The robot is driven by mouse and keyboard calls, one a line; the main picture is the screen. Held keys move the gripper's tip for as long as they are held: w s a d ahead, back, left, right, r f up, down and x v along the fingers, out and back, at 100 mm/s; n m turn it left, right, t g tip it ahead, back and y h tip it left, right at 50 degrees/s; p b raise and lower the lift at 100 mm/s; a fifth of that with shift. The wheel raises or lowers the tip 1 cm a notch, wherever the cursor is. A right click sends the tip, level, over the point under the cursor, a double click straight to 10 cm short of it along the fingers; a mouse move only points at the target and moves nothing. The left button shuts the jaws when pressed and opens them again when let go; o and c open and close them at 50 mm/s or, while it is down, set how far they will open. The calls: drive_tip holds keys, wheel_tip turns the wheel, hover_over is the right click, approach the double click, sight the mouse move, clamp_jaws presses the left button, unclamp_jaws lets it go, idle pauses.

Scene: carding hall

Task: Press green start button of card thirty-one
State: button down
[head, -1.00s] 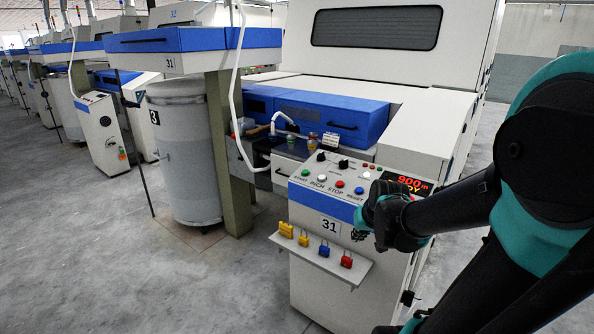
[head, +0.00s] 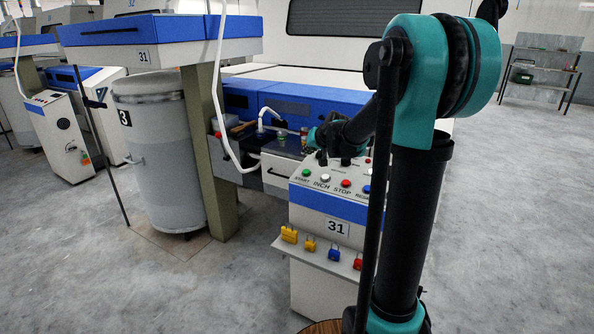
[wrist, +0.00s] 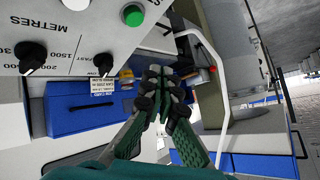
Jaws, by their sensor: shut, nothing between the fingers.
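The green start button (head: 306,172) is at the left end of a button row on the sloped panel of card 31 (head: 300,197). White inch (head: 325,178), red stop (head: 346,183) and blue reset (head: 367,188) buttons follow to its right. My gripper (head: 322,158) is over the back of the panel, above and a little right of the green button, apart from it. In the wrist view the green button (wrist: 132,14) shows at the top edge. There my gripper (wrist: 164,76) is shut and empty, its fingertips below the button in the picture.
Black knobs (wrist: 33,58) sit beside the button in the wrist view. A shelf with several padlocks (head: 310,245) juts out below the panel. A white hose (head: 219,110) hangs to the left, by a grey can (head: 160,150). The floor in front is clear.

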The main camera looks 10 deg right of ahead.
sight(307, 173)
drive_tip(key=shift+w+a+r, duration=0.2)
drive_tip(key=shift+w, duration=0.35)
drive_tip(key=shift+w+a+r, duration=0.15)
drive_tip(key=shift+w+a, duration=0.05)
drive_tip(key=shift+w, duration=0.3)
drive_tip(key=shift+f, duration=0.1)
drive_tip(key=shift+w+d+f, duration=0.25)
drive_tip(key=shift+w+f, duration=0.05)
drive_tip(key=shift+f, duration=1.1)
drive_tip(key=shift+w+d+f, duration=0.2)
drive_tip(key=shift+w+f, duration=0.05)
drive_tip(key=shift+f, duration=1.15)
drive_tip(key=shift+w+d+f, duration=0.25)
drive_tip(key=shift+w+f, duration=0.05)
drive_tip(key=shift+f, duration=1.1)
drive_tip(key=shift+f, duration=0.1)
drive_tip(key=shift+w+f, duration=0.1)
drive_tip(key=shift+f, duration=0.2)
drive_tip(key=shift+w+d+f, duration=0.1)
drive_tip(key=shift+f, duration=0.35)
drive_tip(key=shift+r, duration=0.15)
drive_tip(key=shift+s+r, duration=0.2)
drive_tip(key=shift+r, duration=0.55)
drive_tip(key=shift+r, duration=0.1)
